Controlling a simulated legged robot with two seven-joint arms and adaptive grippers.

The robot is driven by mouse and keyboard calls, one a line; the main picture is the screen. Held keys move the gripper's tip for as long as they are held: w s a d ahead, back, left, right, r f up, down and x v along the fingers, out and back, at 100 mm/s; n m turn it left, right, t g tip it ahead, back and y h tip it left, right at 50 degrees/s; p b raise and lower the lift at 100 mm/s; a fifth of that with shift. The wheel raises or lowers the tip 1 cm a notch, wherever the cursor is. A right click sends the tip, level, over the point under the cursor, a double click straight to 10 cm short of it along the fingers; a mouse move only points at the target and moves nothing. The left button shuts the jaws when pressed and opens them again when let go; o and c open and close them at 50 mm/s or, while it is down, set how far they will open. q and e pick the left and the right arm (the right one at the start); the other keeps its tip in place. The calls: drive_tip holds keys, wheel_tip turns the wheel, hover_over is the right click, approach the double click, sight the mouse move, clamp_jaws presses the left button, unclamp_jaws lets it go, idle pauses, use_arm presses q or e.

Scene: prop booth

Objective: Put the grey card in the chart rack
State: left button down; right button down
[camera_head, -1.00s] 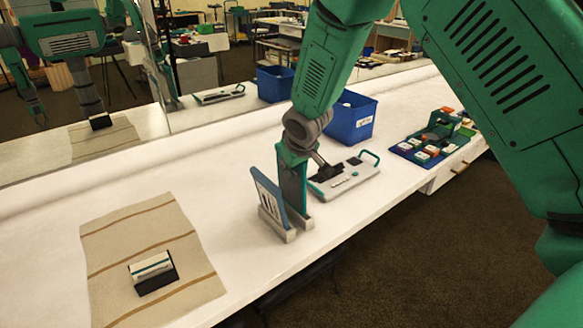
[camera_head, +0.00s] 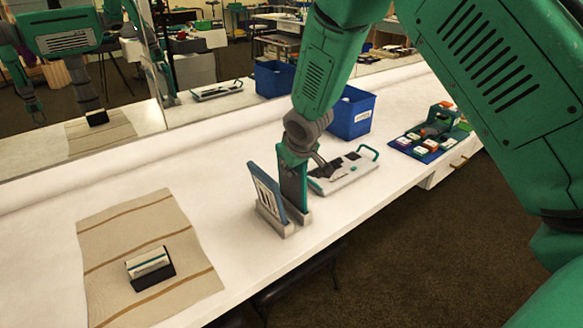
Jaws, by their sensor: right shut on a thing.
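The chart rack (camera_head: 282,226) is a low pale grey base near the bench's front edge. A blue-backed card (camera_head: 267,192) with a light, marked face stands in its left side, leaning left. My right gripper (camera_head: 304,163) comes down over the rack's right side and is shut. My left gripper is not directly in view.
A white tray (camera_head: 350,178) with a green handle lies just right of the rack. Behind are a blue bin (camera_head: 351,114) and a blue mat (camera_head: 407,150) with small boxes. A striped cloth (camera_head: 110,262) holds a card holder (camera_head: 151,281). A mirror stands at the back.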

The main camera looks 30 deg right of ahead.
drive_tip(key=shift+f, duration=0.15)
idle(0.3)
drive_tip(key=shift+f+b, duration=0.4)
drive_tip(key=shift+f, duration=0.25)
drive_tip(key=c, duration=1.6)
unclamp_jaws()
drive_tip(key=shift+a, duration=0.1)
drive_tip(key=shift+o, duration=0.2)
drive_tip(key=shift+r+p, duration=3.2)
drive_tip(key=shift+r, duration=0.35)
drive_tip(key=shift+f, duration=0.1)
